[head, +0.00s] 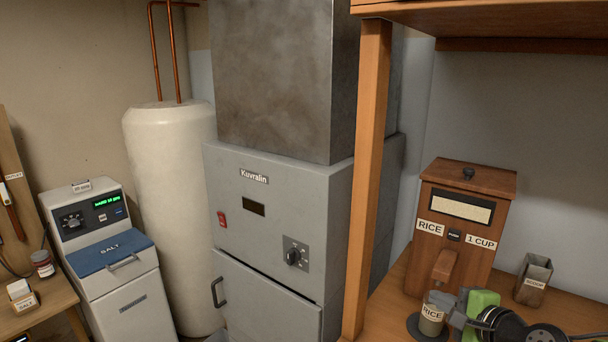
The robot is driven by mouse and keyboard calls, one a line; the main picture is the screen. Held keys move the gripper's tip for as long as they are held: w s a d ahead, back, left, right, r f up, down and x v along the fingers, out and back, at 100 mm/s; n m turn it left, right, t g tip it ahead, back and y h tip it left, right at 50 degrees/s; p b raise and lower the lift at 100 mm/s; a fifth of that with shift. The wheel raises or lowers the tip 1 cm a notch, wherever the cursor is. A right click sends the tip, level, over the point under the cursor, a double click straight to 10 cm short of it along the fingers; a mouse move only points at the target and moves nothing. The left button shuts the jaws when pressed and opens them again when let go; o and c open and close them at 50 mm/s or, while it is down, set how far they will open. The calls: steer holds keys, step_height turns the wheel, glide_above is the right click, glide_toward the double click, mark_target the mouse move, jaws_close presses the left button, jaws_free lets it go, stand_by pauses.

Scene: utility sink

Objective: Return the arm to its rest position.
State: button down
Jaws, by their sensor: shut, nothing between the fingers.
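My gripper (449,312) is at the lower right, coming in from the bottom right corner with my dark wrist behind it. Its fingers are small here and partly hidden, and they appear shut with nothing held. They appear close beside a cup labelled RICE (432,318), which stands under the spout of a wooden rice dispenser (458,205). I cannot tell whether they touch the cup. A green shape (484,299) shows right behind the wrist.
A wooden post (368,180) and upper shelf (480,18) frame the counter. A small open container (533,280) stands at right. A grey Kuvralin cabinet (262,215), white tank (170,200), SALT machine (115,265) and small table (50,298) stand to the left.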

steer(key=s+a+n+g, duration=0.4)
steer(key=s+a+n, duration=0.25)
steer(key=a, duration=0.25)
steer(key=s+a+n+g+h, duration=0.1)
steer(key=s+n, duration=0.4)
steer(key=s, duration=0.5)
steer(key=s+a+n+g+h, duration=0.2)
steer(key=s+n, duration=0.3)
steer(key=s, duration=0.6)
steer(key=shift+n+h, duration=0.35)
steer(key=shift+h, duration=0.55)
